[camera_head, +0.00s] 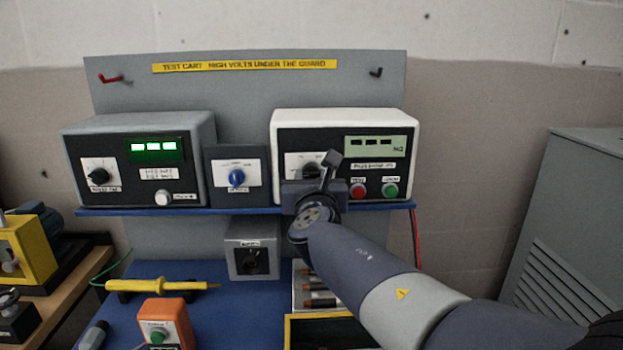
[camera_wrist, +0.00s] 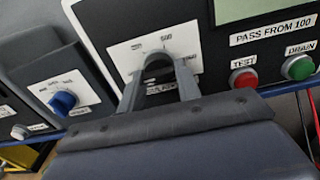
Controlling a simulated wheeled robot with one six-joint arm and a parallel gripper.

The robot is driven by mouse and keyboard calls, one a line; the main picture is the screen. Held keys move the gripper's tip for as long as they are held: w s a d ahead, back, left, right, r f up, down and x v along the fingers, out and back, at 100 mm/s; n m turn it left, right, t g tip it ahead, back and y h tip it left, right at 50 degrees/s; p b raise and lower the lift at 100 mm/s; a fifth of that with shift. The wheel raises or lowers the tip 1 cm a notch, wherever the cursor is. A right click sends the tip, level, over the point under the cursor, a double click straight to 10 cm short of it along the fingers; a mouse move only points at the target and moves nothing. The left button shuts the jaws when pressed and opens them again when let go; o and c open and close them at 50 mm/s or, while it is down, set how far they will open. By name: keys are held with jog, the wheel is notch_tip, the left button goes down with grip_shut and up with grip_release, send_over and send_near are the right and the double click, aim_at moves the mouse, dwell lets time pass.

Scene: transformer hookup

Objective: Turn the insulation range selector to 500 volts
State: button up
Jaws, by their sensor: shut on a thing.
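The insulation tester (camera_head: 345,116) is the white-cased box with a black front at the right of the blue shelf. Its white range selector plate (camera_head: 296,165) sits at the front's left and shows in the wrist view (camera_wrist: 127,52), with a "500" mark near its top edge. My gripper (camera_head: 327,168) reaches the plate, and in the wrist view its fingers (camera_wrist: 157,60) straddle the selector knob (camera_wrist: 157,72), shut on it. The knob is mostly hidden by the fingers, so its pointing direction cannot be told. The tester's display (camera_head: 375,146) shows dark dashes.
A red TEST button (camera_head: 358,191) and green DRAIN button (camera_head: 391,190) sit close right of my gripper. A blue knob (camera_head: 236,178) on a small box and a grey meter (camera_head: 140,122) stand left. A yellow probe (camera_head: 165,285) and orange box (camera_head: 166,314) lie below.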

jog(key=shift+c, duration=0.6)
jog(key=shift+f+m+b, duration=0.1)
jog(key=shift+m+b, duration=0.2)
jog(key=shift+b, duration=0.1)
jog(key=m+b, duration=0.3)
jog(key=shift+f+m, duration=0.15)
jog(key=shift+m, duration=0.15)
jog(key=m+b, duration=0.3)
jog(key=m, duration=0.1)
jog(key=shift+a+m, duration=0.1)
jog(key=shift+m, duration=0.2)
jog(key=m+b, duration=0.3)
jog(key=shift+m, duration=0.3)
jog(key=m+b, duration=0.3)
jog(key=m, duration=0.2)
jog(key=shift+m+b, duration=0.3)
jog(key=m+b, duration=0.2)
jog(key=m, duration=0.1)
jog(key=m+b, duration=0.1)
jog(key=m, duration=0.1)
jog(key=shift+r+m+b, duration=0.35)
jog(key=shift+r+m, duration=0.05)
